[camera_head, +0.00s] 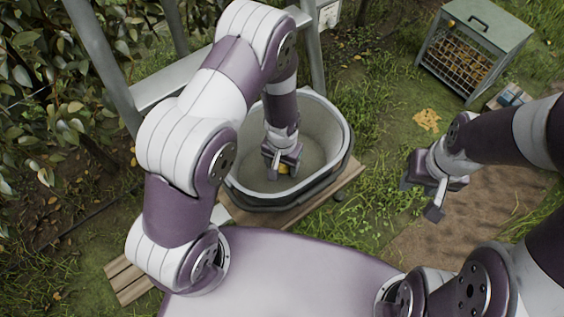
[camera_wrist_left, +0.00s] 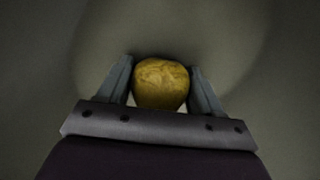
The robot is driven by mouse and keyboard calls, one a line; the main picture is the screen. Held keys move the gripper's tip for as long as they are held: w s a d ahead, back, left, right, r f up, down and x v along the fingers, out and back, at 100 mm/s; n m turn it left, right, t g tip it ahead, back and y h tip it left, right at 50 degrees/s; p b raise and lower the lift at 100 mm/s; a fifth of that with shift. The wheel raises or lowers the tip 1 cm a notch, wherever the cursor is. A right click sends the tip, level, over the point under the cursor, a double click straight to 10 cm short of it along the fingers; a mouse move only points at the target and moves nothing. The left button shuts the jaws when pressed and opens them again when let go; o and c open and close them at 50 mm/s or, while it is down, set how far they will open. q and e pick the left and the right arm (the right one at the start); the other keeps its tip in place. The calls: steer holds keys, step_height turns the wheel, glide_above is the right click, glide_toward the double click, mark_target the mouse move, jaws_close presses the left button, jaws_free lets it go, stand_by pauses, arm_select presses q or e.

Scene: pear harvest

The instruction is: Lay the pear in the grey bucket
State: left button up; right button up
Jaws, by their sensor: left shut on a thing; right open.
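The grey bucket (camera_head: 337,117) stands on a wooden board in the middle of the head view. My left arm reaches down into it from above. My left gripper (camera_head: 283,170) is inside the bucket's opening and shut on the yellow pear, a small part of which shows between the fingers. In the left wrist view the pear (camera_wrist_left: 161,83) sits between the two fingers, with the bucket's grey inside around it. I cannot tell whether the pear touches the bucket's floor. My right gripper (camera_head: 421,198) is open and empty, over the ground right of the bucket.
The wooden board (camera_head: 312,200) lies under the bucket. A metal frame (camera_head: 172,90) stands behind it, beside a leafy bush (camera_head: 40,75). A green wire-fronted box (camera_head: 474,50) stands at the back right. Grass and bare soil lie between the bucket and that box.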

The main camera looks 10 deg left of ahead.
arm_select(q)
steer(key=shift+f, duration=0.3)
steer(key=o, duration=1.2)
